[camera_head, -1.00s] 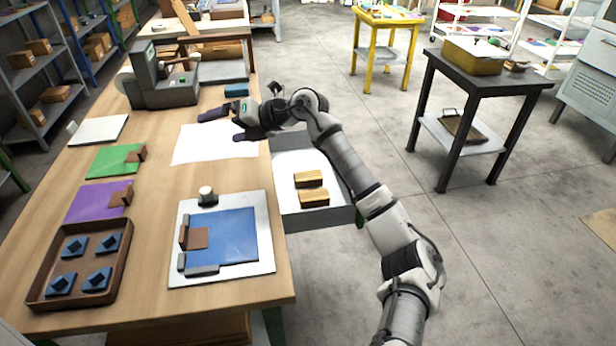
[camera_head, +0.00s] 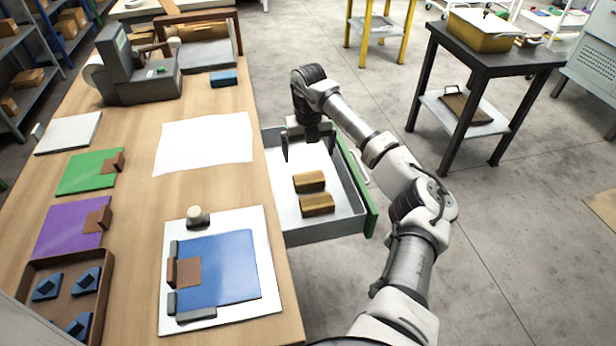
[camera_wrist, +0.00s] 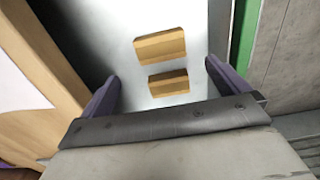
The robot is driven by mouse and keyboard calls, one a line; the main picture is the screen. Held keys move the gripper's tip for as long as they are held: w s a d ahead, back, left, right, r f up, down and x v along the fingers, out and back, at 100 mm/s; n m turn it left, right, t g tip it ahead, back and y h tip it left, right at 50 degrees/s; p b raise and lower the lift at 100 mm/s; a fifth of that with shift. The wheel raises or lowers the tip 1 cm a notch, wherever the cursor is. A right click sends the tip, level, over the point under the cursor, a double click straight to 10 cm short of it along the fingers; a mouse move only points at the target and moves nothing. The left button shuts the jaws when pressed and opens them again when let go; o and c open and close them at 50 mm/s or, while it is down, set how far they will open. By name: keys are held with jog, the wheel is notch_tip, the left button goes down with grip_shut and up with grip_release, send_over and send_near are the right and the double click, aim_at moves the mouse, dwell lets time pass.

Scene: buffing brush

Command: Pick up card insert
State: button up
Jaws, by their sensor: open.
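My gripper (camera_head: 309,150) is open and empty, pointing down over the far part of an open drawer (camera_head: 270,222). Two tan blocks lie in the drawer: a far one (camera_head: 309,181) and a near one (camera_head: 317,205). In the wrist view, one block (camera_wrist: 160,45) lies beyond the other (camera_wrist: 168,84), and both appear between the purple fingers (camera_wrist: 163,75), apart from them. Nothing is clearly identifiable as the card insert; these blocks may be it. A blue panel (camera_head: 228,265) with a brown square piece (camera_head: 186,272) lies on a white board on the table.
A white sheet (camera_head: 205,142), a green panel (camera_head: 85,173), a purple panel (camera_head: 68,235) and a brown tray (camera_head: 100,310) of blue pieces lie on the table. The drawer walls and green front (camera_head: 362,195) stand around the blocks. A dark side table (camera_head: 490,60) stands right.

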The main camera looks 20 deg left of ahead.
aim_at(309, 177)
notch_tip(309, 177, down, 11)
jog(key=shift+r+p, duration=0.15)
jog(key=shift+p, duration=1.05)
jog(key=shift+c, duration=0.3)
jog(key=c, duration=0.8)
jog(key=shift+r, duration=0.1)
notch_tip(309, 177, up, 20)
jog(key=b, duration=0.3)
jog(key=shift+d, duration=0.15)
